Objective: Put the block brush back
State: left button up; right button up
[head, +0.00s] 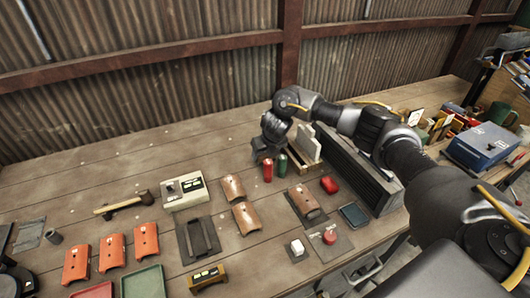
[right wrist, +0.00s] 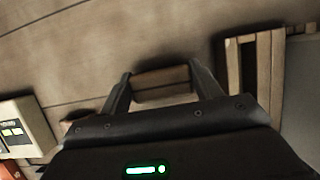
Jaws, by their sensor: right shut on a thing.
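My right gripper (head: 264,155) is low over the back middle of the bench, left of a wooden rack. In the right wrist view its two fingers (right wrist: 163,80) are shut on a brown wooden block, which I take to be the block brush (right wrist: 162,86). Only a strip of the block shows between the fingers; the rest is hidden by the gripper body. In the head view the block is hidden by the hand. I cannot tell whether it touches the bench. My left gripper is not in view.
The wooden rack (right wrist: 247,62) stands close right of the gripper, before a long dark unit (head: 350,175). The bench's back left is clear.

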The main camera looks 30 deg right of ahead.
jog(key=o, duration=1)
jog(key=shift+o, duration=0.2)
jog(key=v, duration=1)
jog(key=shift+r, duration=0.4)
jog(key=shift+s, duration=0.1)
